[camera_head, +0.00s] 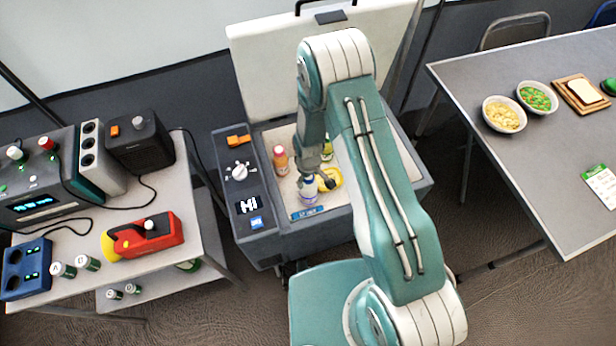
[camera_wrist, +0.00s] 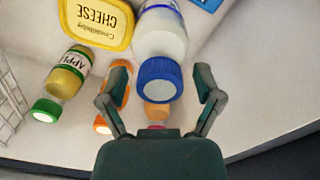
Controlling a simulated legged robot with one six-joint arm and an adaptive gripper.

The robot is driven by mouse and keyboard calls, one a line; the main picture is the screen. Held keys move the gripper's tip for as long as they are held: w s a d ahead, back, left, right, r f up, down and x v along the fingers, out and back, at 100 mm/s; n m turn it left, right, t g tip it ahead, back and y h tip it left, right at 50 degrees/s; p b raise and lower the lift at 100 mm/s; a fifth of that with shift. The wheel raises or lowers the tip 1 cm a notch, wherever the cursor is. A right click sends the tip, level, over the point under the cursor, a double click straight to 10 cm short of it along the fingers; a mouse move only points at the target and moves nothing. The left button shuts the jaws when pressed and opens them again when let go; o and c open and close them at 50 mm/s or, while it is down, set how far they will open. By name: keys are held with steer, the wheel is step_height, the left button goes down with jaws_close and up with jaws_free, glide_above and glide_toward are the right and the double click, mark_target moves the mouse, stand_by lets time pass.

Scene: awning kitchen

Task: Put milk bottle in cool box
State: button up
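The milk bottle (camera_head: 308,191), white with a blue cap, is inside the open cool box (camera_head: 282,230), near its front wall. In the wrist view the milk bottle (camera_wrist: 160,38) has its cap facing my gripper (camera_wrist: 160,82). My gripper is open, with one finger on each side of the cap and visible gaps between. In the head view my gripper (camera_head: 314,172) reaches down into the box right by the bottle; my arm hides part of the interior.
A yellow cheese tub (camera_wrist: 95,20), a green-capped apple juice bottle (camera_wrist: 65,80) and an orange bottle (camera_wrist: 116,95) are close to the milk. The cool box's lid (camera_head: 260,70) stands open behind. A table with bowls (camera_head: 504,114) is right; a cluttered workbench (camera_head: 190,215) is left.

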steer(key=shift+r, duration=0.1)
steer(key=d+r+m+t, duration=0.1)
steer(key=d+r, duration=0.1)
steer(key=r, duration=1.1)
steer(key=d+r+m+t, duration=0.1)
steer(key=d+r, duration=0.1)
steer(key=r, duration=1.1)
steer(key=s+d+r+m+t, duration=0.1)
steer(key=s+d+r+m, duration=0.2)
steer(key=s+r, duration=0.7)
steer(key=s+d+r+m+t, duration=0.2)
steer(key=s+d+r, duration=0.3)
steer(key=s+r, duration=0.4)
step_height(320, 180, up, 2)
steer(key=shift+s+d+r+m+t, duration=0.25)
steer(key=shift+s+m+t, duration=0.1)
steer(key=shift+m, duration=0.45)
